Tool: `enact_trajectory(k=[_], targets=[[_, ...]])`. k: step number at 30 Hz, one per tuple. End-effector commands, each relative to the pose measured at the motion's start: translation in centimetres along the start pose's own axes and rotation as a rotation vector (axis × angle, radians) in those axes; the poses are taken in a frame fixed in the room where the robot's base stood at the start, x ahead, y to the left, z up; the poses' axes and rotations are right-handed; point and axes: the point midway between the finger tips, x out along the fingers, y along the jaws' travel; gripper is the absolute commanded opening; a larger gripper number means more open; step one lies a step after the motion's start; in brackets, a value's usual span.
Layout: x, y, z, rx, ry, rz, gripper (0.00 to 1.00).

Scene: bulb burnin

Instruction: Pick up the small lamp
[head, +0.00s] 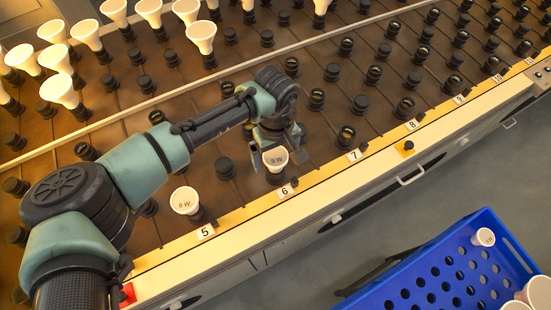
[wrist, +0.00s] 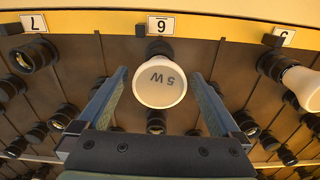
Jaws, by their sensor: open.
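A small white lamp marked "5 W" (wrist: 160,85) stands in a black socket in the front row behind label 6. It also shows in the head view (head: 275,157). My gripper (wrist: 160,76) is open, with one finger on each side of this lamp and a visible gap to each. In the head view my gripper (head: 277,150) is over the label 6 position. A larger white lamp marked "9 W" (head: 184,200) stands at label 5; part of it shows at the right in the wrist view (wrist: 301,88).
A blue crate (head: 392,290) at the lower right holds a small white lamp (head: 483,237) and larger white ones (head: 538,292). Several large lamps (head: 62,90) stand at the upper left. Rows of black sockets (head: 346,136) cover the brown board; those at right are empty.

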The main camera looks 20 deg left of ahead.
Motion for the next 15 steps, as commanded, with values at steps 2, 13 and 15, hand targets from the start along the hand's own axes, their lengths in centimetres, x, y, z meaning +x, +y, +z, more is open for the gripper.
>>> enact_trajectory(k=[2, 13, 15], targets=[[0.25, 0.02, 0.0, 0.0, 0.0, 0.001, 1.0], [0.21, 0.03, 0.01, 0.001, 0.0, 0.001, 0.66], [0.21, 0.03, 0.01, 0.0, 0.0, 0.001, 0.53]])
